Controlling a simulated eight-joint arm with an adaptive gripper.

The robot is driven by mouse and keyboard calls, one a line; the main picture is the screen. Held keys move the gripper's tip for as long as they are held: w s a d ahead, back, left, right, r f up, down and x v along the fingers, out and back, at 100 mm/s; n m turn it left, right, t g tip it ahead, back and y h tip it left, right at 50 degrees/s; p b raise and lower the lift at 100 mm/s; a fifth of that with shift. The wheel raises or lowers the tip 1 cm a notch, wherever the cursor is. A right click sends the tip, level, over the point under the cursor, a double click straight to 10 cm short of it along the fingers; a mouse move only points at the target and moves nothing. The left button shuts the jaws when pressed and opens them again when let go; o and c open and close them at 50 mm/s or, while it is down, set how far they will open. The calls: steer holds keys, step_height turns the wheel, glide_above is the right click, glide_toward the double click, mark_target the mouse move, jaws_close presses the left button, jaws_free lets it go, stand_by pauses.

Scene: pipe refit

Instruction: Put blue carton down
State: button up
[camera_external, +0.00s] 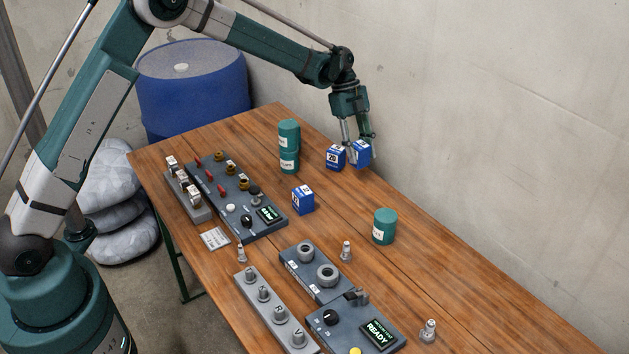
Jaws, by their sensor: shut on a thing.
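My gripper (358,142) is at the far right part of the wooden table, shut on a blue carton (362,154) with a white top. The held carton is close to the table top; I cannot tell whether it touches the surface. A second blue carton (335,158) stands just left of it, with little or no gap between them. A third blue carton (303,200) stands nearer, right of the dark control panel. The fingers partly cover the held carton.
Two green canisters are stacked (289,146) left of the cartons. Another green canister (384,227) stands nearer on the right. Dark panels (235,195) with valves and a panel reading READY (378,332) fill the left and front. The table's right side (470,290) is mostly clear. A wall is behind.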

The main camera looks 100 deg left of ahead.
mark_target(359, 163)
steer(key=shift+f, duration=2.15)
steer(key=shift+f, duration=0.1)
steer(key=shift+f+b, duration=0.4)
steer(key=shift+f, duration=1.35)
steer(key=shift+f, duration=0.15)
steer(key=o, duration=0.9)
steer(key=p+v, duration=0.1)
steer(key=v, duration=1.1)
